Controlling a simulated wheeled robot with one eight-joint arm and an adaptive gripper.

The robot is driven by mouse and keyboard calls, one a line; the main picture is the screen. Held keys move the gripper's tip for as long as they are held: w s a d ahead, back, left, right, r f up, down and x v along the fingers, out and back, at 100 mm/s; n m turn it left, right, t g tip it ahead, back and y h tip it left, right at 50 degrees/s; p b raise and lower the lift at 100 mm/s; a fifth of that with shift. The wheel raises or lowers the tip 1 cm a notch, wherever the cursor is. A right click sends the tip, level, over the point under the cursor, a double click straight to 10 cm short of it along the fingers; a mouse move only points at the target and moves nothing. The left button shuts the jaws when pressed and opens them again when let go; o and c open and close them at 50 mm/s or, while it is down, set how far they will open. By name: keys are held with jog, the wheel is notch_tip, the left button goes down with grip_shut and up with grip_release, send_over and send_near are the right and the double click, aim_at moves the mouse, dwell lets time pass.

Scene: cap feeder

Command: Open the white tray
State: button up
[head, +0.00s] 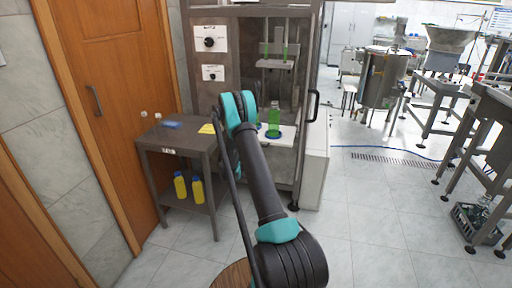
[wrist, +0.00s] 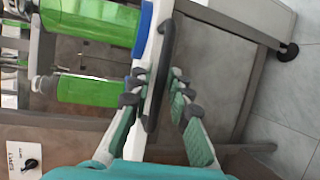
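The white tray (wrist: 154,42) shows edge-on in the wrist view, with a black bar handle (wrist: 162,70) along its front. In the head view the tray (head: 287,146) sits low in the machine's opening, partly behind my arm. A green bottle (head: 274,120) stands on a blue disc on it. In the wrist view, green bottles (wrist: 95,20) lie sideways to the picture. My gripper (wrist: 157,85) is open, with one finger on each side of the handle. I cannot tell whether either finger touches it. The head view hides the gripper behind my arm.
The grey machine frame (head: 215,85) surrounds the tray; another black handle (head: 313,105) is at its right. A side table (head: 150,143) stands left, with yellow bottles (head: 197,190) on its lower shelf. The tiled floor at right (head: 375,205) is clear.

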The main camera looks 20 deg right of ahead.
jog(key=v, duration=1.2)
jog(key=shift+r, duration=0.1)
jog(key=s+r+m+g+y, duration=0.2)
jog(key=s+r+y, duration=0.15)
jog(key=s, duration=0.65)
jog(key=s+r+m+g+y, duration=0.1)
jog(key=s+r+m+y, duration=0.15)
jog(key=s+r, duration=0.45)
jog(key=s+a+f+m+y, duration=0.1)
jog(key=s+a, duration=0.4)
jog(key=s, duration=0.9)
jog(key=s+a+f+m+g+y, duration=0.1)
jog(key=s+a+y, duration=0.5)
jog(key=s, duration=0.9)
notch_tip(320, 180, down, 2)
jog(key=shift+f+m+g, duration=0.15)
jog(key=shift+m+g, duration=0.15)
jog(key=shift+m, duration=0.15)
